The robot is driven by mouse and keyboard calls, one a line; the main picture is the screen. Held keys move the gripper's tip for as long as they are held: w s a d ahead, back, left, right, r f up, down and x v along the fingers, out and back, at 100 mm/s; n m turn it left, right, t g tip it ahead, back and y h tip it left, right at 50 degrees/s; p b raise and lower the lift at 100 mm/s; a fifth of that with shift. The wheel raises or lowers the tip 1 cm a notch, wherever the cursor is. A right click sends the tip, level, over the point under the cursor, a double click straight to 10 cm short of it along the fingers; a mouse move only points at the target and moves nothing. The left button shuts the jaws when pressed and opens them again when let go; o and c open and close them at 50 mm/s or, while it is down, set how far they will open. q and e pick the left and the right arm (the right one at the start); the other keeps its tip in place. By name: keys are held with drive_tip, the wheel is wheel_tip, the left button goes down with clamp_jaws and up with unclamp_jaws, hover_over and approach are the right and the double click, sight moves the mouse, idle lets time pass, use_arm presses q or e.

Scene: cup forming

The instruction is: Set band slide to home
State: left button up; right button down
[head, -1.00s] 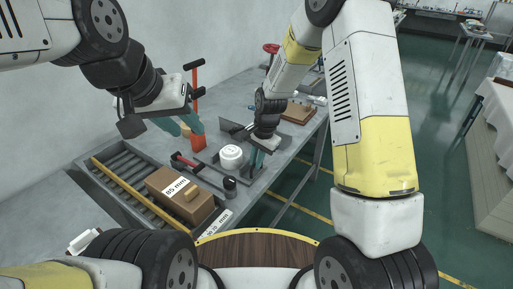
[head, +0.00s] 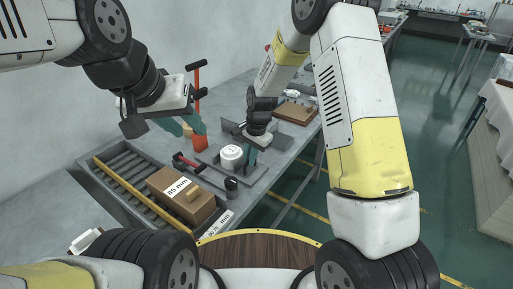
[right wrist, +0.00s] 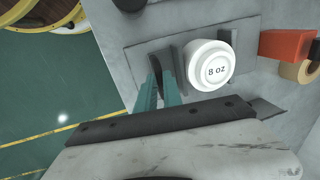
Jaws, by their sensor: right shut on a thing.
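The band slide appears to be the grey upright plate (right wrist: 166,62) beside a white round form marked "8 oz" (right wrist: 209,66) in the right wrist view. The white form also shows in the head view (head: 231,157), on a flat grey base (head: 206,156). My right gripper (right wrist: 158,88) has its teal fingers closed around the lower end of the plate, beside the form; in the head view the gripper (head: 250,156) hides most of the plate. My left gripper (head: 182,127) hangs open, its teal fingers apart, near the orange block (head: 200,144).
A red-handled tool (head: 184,162) and a black knob (head: 231,184) lie near the form. Wooden board (head: 297,112) is further back on the bench.

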drive_tip(key=shift+w+a+r, duration=0.1)
drive_tip(key=shift+w+a, duration=0.05)
drive_tip(key=shift+a, duration=0.05)
drive_tip(key=c, duration=1.5)
unclamp_jaws()
drive_tip(key=shift+a, duration=0.1)
drive_tip(key=shift+s+d+r, duration=0.15)
drive_tip(key=shift+d+r, duration=0.1)
drive_tip(key=shift+r, duration=1)
drive_tip(key=shift+s+d+r, duration=0.15)
drive_tip(key=shift+d+r, duration=0.05)
drive_tip(key=shift+r, duration=1.05)
drive_tip(key=shift+s+d+r, duration=0.15)
drive_tip(key=shift+d+r, duration=0.1)
drive_tip(key=shift+r, duration=1)
